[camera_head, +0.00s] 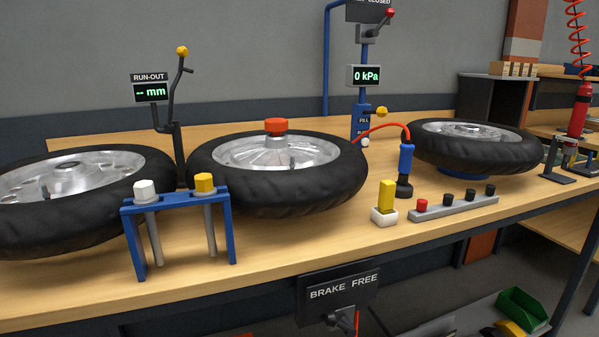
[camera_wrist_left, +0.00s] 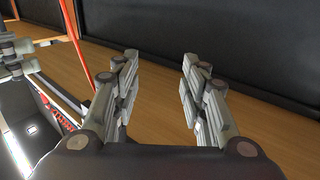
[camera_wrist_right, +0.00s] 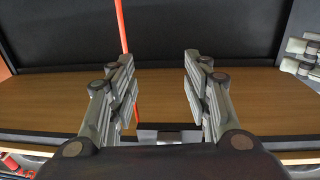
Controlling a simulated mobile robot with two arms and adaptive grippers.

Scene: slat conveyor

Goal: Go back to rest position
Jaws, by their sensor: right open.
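My left gripper (camera_wrist_left: 158,100) shows in the left wrist view with its two fingers apart and nothing between them. My right gripper (camera_wrist_right: 158,95) shows in the right wrist view, also with fingers apart and empty. Neither gripper is in the head view. Behind the fingers in both wrist views are a wooden surface (camera_wrist_left: 160,100) and a dark panel (camera_wrist_right: 190,30). A thin orange-red line (camera_wrist_right: 121,25) runs down behind the right gripper's left finger.
In the head view, a wooden bench (camera_head: 300,255) carries several tyred wheels, including one with a red cap (camera_head: 276,126). A blue stand (camera_head: 180,202) holds two capped tools. A BRAKE FREE panel (camera_head: 340,290) hangs in front.

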